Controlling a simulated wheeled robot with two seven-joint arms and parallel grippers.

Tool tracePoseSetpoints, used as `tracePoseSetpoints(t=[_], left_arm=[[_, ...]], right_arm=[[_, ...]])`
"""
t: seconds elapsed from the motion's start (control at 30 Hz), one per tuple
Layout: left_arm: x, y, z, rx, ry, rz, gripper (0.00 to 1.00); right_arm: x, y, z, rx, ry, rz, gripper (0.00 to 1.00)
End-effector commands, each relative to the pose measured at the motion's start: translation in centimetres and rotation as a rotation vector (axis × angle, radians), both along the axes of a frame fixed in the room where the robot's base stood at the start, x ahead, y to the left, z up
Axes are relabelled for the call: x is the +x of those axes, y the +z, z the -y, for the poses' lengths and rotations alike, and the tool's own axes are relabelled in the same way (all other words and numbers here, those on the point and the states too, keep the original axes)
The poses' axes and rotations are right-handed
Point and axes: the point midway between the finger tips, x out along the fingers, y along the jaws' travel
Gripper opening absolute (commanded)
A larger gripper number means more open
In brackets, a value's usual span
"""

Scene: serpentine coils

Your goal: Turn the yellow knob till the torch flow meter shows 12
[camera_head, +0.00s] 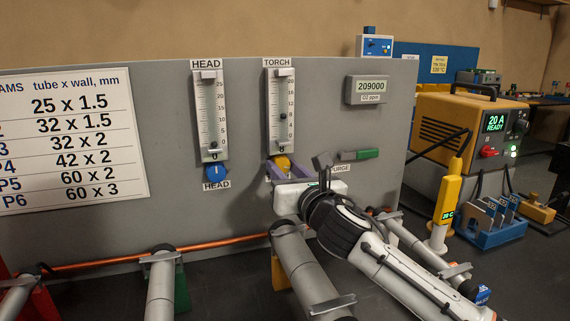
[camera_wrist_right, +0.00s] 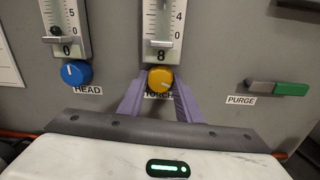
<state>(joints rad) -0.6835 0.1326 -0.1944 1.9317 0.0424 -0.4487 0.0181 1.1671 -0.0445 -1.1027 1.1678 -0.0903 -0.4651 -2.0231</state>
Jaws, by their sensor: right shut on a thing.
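The yellow knob (camera_wrist_right: 160,78) sits below the torch flow meter (camera_wrist_right: 162,25), with the purple fingers of my right gripper (camera_wrist_right: 159,84) on either side of it. The gripper is shut on the knob. In the head view the knob (camera_head: 283,162) is partly hidden by the gripper (camera_head: 284,170). The small readout under the torch meter shows 8 in the wrist view. In the head view, the torch meter (camera_head: 281,100) has its dark float near the 8 mark. My left gripper is not in view.
Left of the torch meter is the head flow meter (camera_head: 210,115), reading 0, with its blue knob (camera_head: 217,172). A green purge lever (camera_head: 366,153) is to the right. Pipes lie in front of the grey panel (camera_head: 330,90).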

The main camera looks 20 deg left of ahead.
Motion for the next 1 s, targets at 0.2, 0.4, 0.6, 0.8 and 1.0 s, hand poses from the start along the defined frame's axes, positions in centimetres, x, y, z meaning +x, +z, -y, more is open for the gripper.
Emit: tracePoseSetpoints(t=[0.2,0.4,0.6,0.8,1.0], left_arm=[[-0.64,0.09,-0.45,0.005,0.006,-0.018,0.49],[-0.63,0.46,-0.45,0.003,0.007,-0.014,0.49],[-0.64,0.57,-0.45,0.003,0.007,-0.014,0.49],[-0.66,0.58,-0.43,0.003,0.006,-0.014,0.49],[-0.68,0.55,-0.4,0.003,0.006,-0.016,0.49]], right_arm=[[-0.06,-0.03,-0.08,0.127,0.001,-0.089,0.09],[-0.07,-0.13,-0.08,0.211,-0.001,-0.145,0.09],[-0.08,-0.16,-0.1,0.254,0.001,-0.175,0.09],[-0.09,-0.2,-0.11,0.265,0.001,-0.181,0.09],[-0.1,-0.22,-0.12,0.265,0.001,-0.181,0.09]])
